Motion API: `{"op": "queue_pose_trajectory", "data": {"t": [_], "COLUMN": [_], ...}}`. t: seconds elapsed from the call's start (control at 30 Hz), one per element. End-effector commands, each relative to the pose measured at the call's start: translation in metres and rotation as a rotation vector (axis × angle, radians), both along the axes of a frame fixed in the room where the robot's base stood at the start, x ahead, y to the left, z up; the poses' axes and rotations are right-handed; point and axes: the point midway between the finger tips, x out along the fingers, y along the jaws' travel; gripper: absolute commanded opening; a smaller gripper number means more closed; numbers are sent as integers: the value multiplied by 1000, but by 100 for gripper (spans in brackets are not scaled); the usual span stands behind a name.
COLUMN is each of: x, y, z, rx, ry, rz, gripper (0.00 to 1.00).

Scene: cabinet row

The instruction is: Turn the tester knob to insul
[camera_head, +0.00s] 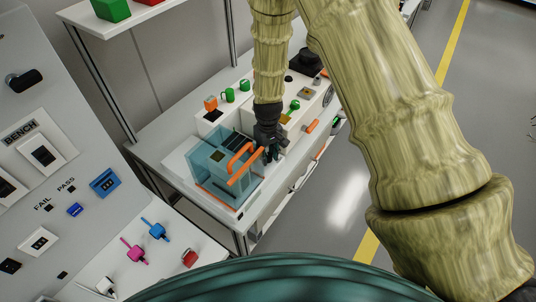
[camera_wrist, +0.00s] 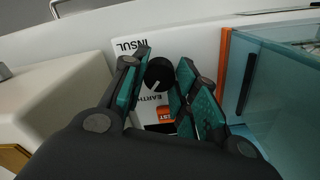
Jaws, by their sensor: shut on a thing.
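The tester knob (camera_wrist: 157,75) is a round black dial on a white panel in the wrist view. A short light pointer line on it slants toward the lower left, on the EARTH (camera_wrist: 155,97) side. The INSUL label (camera_wrist: 130,46) is printed above and to the left of the knob. My gripper (camera_wrist: 164,68) has its teal-padded fingers on either side of the knob and is shut on it. In the head view my gripper (camera_head: 271,150) reaches down beside the clear box, and the knob is hidden there.
A clear teal box (camera_head: 215,172) with an orange handle (camera_head: 240,163) stands close beside my gripper. An orange test button (camera_wrist: 166,114) sits just below the knob. Green and orange parts (camera_head: 229,95) stand farther back on the white bench. A sloped control panel (camera_head: 50,150) is at left.

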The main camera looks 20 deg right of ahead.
Motion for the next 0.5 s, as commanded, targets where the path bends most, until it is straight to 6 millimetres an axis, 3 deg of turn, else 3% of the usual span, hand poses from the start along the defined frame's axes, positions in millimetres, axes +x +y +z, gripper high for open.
{"op": "queue_pose_trajectory", "data": {"t": [0.5], "x": [1], "y": [1], "z": [1], "rx": [-1], "ry": [-2], "rz": [-436], "gripper": [5]}}
